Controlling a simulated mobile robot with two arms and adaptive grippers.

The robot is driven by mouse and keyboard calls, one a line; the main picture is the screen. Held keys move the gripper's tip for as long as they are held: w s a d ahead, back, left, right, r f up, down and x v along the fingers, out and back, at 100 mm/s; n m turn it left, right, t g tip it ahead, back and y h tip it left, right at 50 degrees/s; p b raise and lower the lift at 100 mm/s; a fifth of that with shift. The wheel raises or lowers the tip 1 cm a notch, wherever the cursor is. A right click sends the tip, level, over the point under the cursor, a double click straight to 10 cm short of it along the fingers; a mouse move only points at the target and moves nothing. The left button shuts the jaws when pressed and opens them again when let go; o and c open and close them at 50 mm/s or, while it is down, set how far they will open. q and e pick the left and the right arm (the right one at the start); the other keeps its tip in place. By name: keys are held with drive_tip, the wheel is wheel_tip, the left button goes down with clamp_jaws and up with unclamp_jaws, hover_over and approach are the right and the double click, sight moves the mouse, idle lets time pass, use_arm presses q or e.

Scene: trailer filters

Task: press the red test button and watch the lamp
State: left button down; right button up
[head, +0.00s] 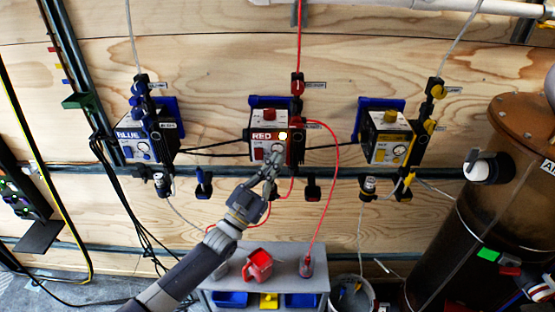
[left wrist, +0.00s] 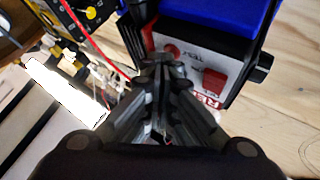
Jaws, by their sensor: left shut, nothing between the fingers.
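The RED control box (head: 262,120) is mounted on the plywood wall, with a bright yellow-white lamp (head: 283,136) glowing on its front. In the left wrist view the red round test button (left wrist: 172,50) sits on a light panel beside the word TEST. A larger red square part (left wrist: 213,82) is on the same panel. My left gripper (head: 272,160) is shut and empty, just below the front of the box. Its fingertips also show in the left wrist view (left wrist: 160,60), very close to the button. I cannot tell whether they touch it. My right gripper is out of view.
A BLUE box (head: 131,142) hangs to the left and a yellow-marked box (head: 383,140) to the right. Red tubing (head: 337,160) loops beside the RED box. A large dark tank (head: 470,230) stands at right.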

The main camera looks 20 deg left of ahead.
use_arm(q)
drive_tip(key=shift+s+d+p, duration=0.2)
drive_tip(key=shift+s+p, duration=0.2)
drive_tip(key=shift+s, duration=0.35)
drive_tip(key=s+p, duration=0.1)
drive_tip(key=s, duration=0.1)
drive_tip(key=s+d+p, duration=0.1)
drive_tip(key=s, duration=0.1)
drive_tip(key=shift+s+d+p, duration=0.2)
drive_tip(key=shift+s+p, duration=0.1)
drive_tip(key=shift+s, duration=0.05)
drive_tip(key=shift+f, duration=0.1)
idle(0.4)
